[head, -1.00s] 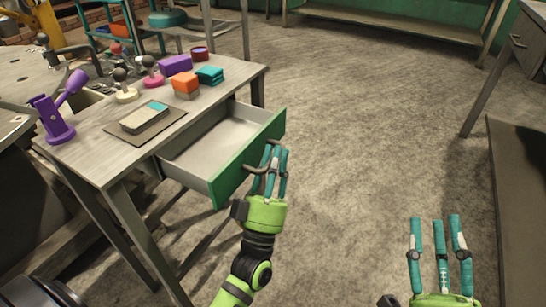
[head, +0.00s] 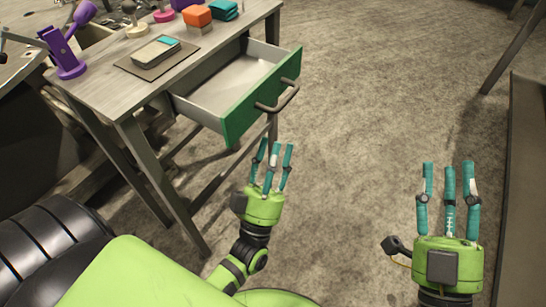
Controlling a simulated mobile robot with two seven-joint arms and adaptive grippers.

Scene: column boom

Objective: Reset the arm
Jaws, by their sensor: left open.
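My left gripper (head: 272,160), green with teal fingers, is open and empty over the floor, just below and apart from the drawer's handle (head: 278,97). The drawer (head: 240,82) has a green front, is pulled out of the grey table (head: 105,78), and looks empty inside. My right gripper (head: 449,180) is at the lower right over bare floor. Its teal fingers are extended and spaced apart, with nothing between them.
On the table are a purple stand (head: 64,52), a device on a mat (head: 155,52), an orange block (head: 197,15) and teal items (head: 223,8). A dark bench edge (head: 525,180) is at the right. Floor between is clear.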

